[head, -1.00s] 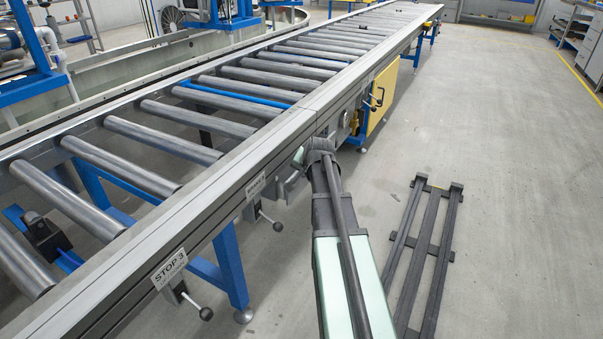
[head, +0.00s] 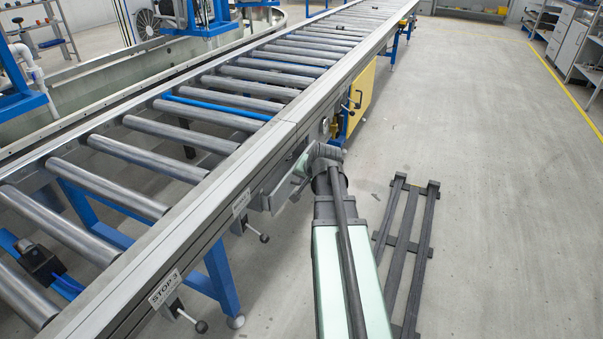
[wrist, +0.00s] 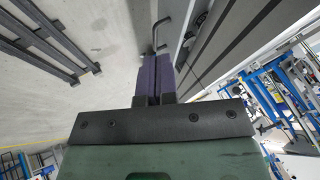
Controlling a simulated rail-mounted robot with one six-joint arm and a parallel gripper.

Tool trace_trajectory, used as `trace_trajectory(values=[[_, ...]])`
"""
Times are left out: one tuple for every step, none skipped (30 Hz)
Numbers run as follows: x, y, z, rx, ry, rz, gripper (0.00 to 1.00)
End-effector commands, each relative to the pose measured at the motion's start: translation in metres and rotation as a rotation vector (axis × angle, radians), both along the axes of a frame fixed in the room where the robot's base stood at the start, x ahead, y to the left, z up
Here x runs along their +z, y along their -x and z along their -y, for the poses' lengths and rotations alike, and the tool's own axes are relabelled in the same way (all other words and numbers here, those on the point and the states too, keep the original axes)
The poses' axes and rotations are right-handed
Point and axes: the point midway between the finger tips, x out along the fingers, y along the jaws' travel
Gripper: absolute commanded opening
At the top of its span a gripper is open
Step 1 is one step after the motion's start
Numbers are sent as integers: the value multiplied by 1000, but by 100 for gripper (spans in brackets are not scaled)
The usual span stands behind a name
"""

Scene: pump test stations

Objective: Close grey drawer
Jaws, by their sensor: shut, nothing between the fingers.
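A grey, box-like part (head: 268,199) juts out below the conveyor's side rail, left of my arm's far end in the head view. It may be the grey drawer, but my arm hides part of that area and I cannot tell how far it is open. In the wrist view my gripper (wrist: 158,68) has its two purple fingers together, with nothing between them. A thin dark bent bar (wrist: 157,32) shows just beyond the fingertips; I cannot tell whether they touch it. My gripper's fingers are not clear in the head view.
The roller conveyor (head: 215,177) runs along my left, with stop levers (head: 187,318) sticking out below its rail. A yellow panel (head: 361,96) hangs farther along. A dark slatted rack (head: 409,240) lies on the floor to the right.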

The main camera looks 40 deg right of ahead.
Motion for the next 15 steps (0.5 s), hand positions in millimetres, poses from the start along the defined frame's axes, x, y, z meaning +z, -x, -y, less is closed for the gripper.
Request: trace_trajectory(values=[[0,1,0,0,0,0,3],[-2,1,0,-1,-1,0,8],[-7,2,2,-5,0,0,14],[-14,4,5,-10,0,0,18],[-24,6,9,-19,0,0,23],[-41,10,20,-35,0,0,29],[-56,11,31,-50,-1,1,34],[-73,11,44,-70,-9,7,37],[-98,9,63,-96,-39,26,37],[-116,7,78,-114,-78,47,37],[-134,3,93,-127,-126,74,37],[-155,-2,113,-136,-203,117,37],[-168,-7,126,-135,-265,155,37],[-178,-11,139,-127,-330,197,37],[-187,-18,156,-105,-418,262,37]])
